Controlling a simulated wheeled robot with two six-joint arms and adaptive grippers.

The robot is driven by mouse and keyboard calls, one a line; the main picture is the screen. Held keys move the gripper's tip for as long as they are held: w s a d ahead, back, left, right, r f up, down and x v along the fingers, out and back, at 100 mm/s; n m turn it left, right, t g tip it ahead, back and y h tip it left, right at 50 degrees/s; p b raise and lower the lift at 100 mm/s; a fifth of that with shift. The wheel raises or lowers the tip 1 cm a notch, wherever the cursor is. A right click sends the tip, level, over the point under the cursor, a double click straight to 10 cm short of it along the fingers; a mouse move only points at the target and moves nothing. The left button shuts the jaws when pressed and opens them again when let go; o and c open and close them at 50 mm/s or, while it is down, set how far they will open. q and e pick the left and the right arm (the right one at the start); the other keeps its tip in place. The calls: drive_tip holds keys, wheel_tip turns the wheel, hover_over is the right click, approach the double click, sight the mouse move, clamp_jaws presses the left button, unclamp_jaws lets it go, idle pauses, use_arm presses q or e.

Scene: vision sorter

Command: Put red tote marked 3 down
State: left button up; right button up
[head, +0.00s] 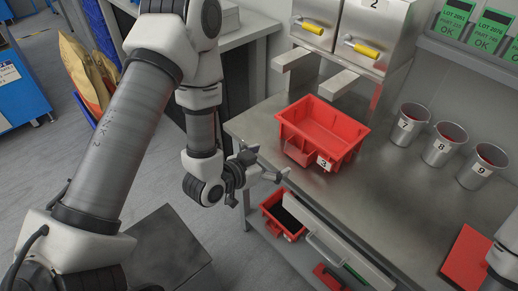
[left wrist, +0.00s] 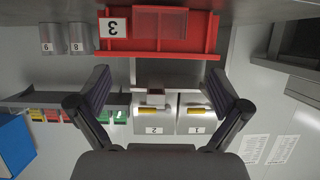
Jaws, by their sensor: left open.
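The red tote marked 3 (head: 345,152) sits upright on the steel bench (head: 385,215), near its left edge. Its white label faces the front. My left gripper (head: 266,163) is open and empty, just to the left of the tote and apart from it. In the left wrist view, which is upside down, the tote (left wrist: 160,46) shows at the top, beyond the spread fingers of my left gripper (left wrist: 160,92). Only a piece of my right arm shows at the right edge of the head view; its gripper is out of frame.
Metal cups marked 7 (head: 408,128), 8 (head: 442,148) and 9 (head: 480,170) stand right of the tote. Yellow-handled dispensers (head: 375,35) stand behind. A red pad (head: 466,258) lies at right. Another red bin (head: 275,212) sits below the bench edge. The bench front is clear.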

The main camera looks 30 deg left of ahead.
use_arm(q)
drive_tip(key=s+a+f+n+g+y, duration=0.2)
drive_tip(key=s+f+g, duration=0.4)
drive_tip(key=s+f, duration=0.4)
drive_tip(key=s+a+f+n+g+y, duration=0.2)
drive_tip(key=s+f+g, duration=0.5)
drive_tip(key=s, duration=0.8)
wheel_tip(320, 180, down, 4)
drive_tip(key=shift+r, duration=0.1)
drive_tip(key=shift+w, duration=0.1)
